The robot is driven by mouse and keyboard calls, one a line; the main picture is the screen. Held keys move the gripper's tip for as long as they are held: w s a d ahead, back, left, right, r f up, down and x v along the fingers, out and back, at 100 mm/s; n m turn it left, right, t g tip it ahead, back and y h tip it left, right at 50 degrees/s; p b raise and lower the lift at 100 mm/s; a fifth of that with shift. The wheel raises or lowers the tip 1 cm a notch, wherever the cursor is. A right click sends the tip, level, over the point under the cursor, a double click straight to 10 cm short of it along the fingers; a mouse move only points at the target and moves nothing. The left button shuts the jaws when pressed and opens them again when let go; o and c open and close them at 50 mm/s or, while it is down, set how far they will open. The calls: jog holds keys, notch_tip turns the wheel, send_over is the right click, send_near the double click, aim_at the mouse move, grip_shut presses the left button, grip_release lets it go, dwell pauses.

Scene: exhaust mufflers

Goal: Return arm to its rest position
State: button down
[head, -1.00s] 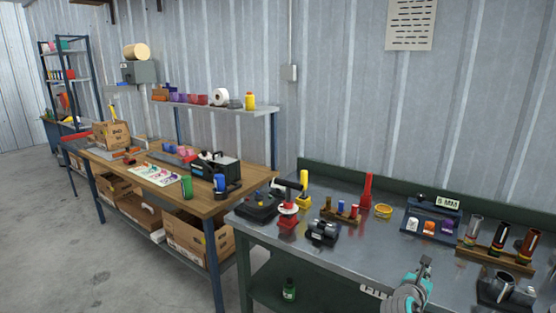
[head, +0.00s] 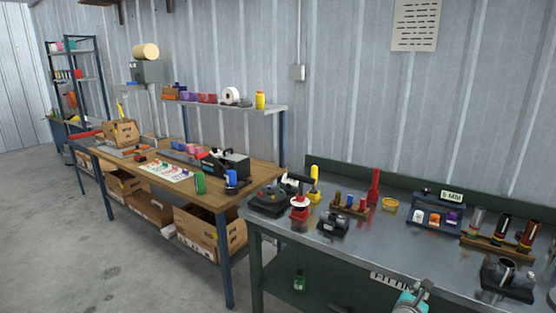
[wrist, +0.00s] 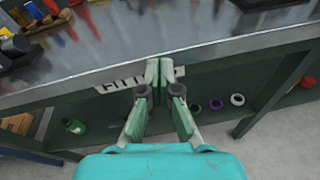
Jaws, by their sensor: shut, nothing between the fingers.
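My gripper (wrist: 160,72) shows in the wrist view with its two pale green fingers together and nothing between them. It is in front of the front edge of the metal workbench (wrist: 190,50), above a lettered label on that edge. In the head view my gripper (head: 420,290) shows only partly at the bottom edge, in front of the metal workbench (head: 350,258). The rest of my arm is out of that frame.
A wooden bench (head: 215,197) stands left. Grey floor is clear in front.

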jog(key=s+a+f+m+t+y, duration=0.1)
jog(key=s+a+f+m+y, duration=0.1)
jog(key=s+a+f, duration=0.35)
jog(key=s+a+f+m+y, duration=0.2)
jog(key=s+a+f+m, duration=0.1)
jog(key=s+f, duration=0.5)
jog(key=s+a+f+m+y, duration=0.1)
jog(key=s+a+m, duration=0.25)
jog(key=s, duration=0.45)
jog(key=s+a+f+m+y, duration=0.2)
jog(key=s+a, duration=0.2)
jog(key=s, duration=0.4)
jog(key=s+a+r+m+y, duration=0.1)
jog(key=s+a+r+m, duration=0.15)
jog(key=s, duration=0.35)
jog(key=s+a+r+m+t, duration=0.1)
jog(key=s+m, duration=0.2)
jog(key=s, duration=0.2)
jog(key=s+a+r+m+y, duration=0.1)
jog(key=s+m, duration=0.1)
jog(key=s, duration=0.4)
jog(key=s+a+r+m+y, duration=0.1)
jog(key=s+r+m, duration=0.7)
jog(key=s+r, duration=0.2)
jog(key=shift+s+a+r+t, duration=0.2)
jog(key=shift+s+t, duration=0.1)
jog(key=shift+s, duration=0.25)
